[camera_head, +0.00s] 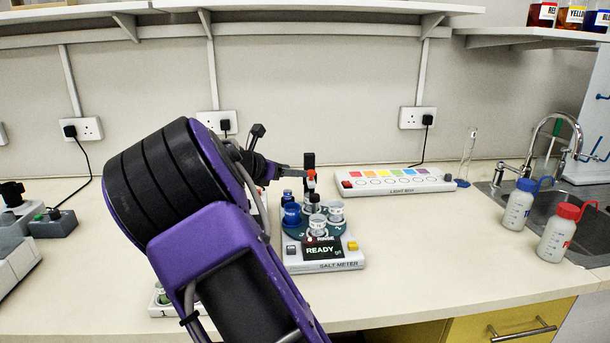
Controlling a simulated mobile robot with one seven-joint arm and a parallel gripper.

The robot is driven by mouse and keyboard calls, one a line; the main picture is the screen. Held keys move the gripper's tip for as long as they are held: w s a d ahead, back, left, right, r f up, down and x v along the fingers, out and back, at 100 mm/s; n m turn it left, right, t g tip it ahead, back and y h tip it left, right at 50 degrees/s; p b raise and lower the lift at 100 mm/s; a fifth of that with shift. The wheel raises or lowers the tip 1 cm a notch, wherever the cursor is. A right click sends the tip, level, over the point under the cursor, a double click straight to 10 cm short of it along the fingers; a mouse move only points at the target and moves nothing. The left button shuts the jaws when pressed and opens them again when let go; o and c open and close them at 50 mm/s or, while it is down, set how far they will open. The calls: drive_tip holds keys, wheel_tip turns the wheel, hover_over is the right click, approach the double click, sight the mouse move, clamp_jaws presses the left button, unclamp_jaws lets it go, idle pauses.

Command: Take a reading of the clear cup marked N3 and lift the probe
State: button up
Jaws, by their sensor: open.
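The salt meter (323,266) stands on the bench with "READY" on its dark display (318,250). Its dark teal turntable holds a blue cup (292,214) and several clear cups, one at the front (317,222) and one at the right (336,211). Their markings are too small to read, so I cannot tell which is N3. A dark upright post (309,160), which seems to belong to the probe stand, rises behind the cups. My gripper (305,175) is open, seen side-on above the cups near this post. I cannot make out the probe's tip.
The meter has a yellow button (352,246) and a grey button (291,250). The light box (395,182) lies behind to the right. Two wash bottles (517,206) (558,233) stand by the sink (575,205). My arm hides the bench left of the meter. Bench right of the meter is clear.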

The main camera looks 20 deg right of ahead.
sight(311, 187)
drive_tip(key=x, duration=0.7)
clamp_jaws()
idle(1.3)
